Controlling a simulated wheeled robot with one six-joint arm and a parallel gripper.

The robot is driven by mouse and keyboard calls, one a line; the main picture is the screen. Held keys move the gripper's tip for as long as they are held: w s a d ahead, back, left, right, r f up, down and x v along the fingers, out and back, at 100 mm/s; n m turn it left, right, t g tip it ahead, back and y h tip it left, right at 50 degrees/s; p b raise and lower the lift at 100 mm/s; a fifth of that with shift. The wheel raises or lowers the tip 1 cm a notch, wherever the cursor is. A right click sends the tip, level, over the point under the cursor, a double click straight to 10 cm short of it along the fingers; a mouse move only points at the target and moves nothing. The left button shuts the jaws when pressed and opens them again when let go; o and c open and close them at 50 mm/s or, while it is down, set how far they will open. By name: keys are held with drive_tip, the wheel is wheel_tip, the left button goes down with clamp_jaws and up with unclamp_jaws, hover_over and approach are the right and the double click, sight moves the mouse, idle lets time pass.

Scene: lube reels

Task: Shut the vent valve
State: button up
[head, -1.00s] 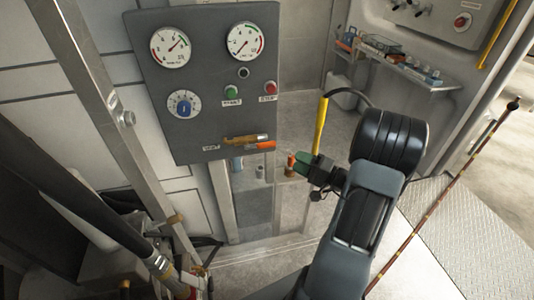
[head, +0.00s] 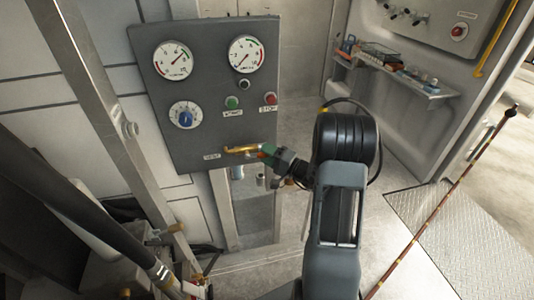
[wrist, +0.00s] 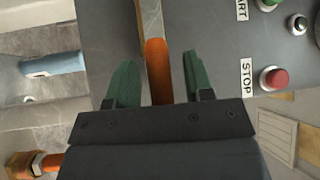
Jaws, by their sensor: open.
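The vent valve (head: 240,149) sits at the lower edge of the dark grey panel, with a brass part running to the right beside a small label. Its orange handle (wrist: 159,68) shows in the wrist view between my two green fingers, with a gap on each side, closer to the left finger. My gripper (head: 267,152) is open at the right end of the valve in the head view; it also shows in the wrist view (wrist: 158,75). The gripper covers most of the orange handle in the head view.
The panel (head: 213,80) carries two gauges, a blue knob (head: 186,118), a green button (head: 232,102) and a red STOP button (head: 270,98). A metal post (head: 100,90) and black hose (head: 90,215) stand at left. A shelf (head: 400,78) with small items is at right.

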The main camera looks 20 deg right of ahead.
drive_tip(key=shift+w+a, duration=0.1)
clamp_jaws()
idle(0.5)
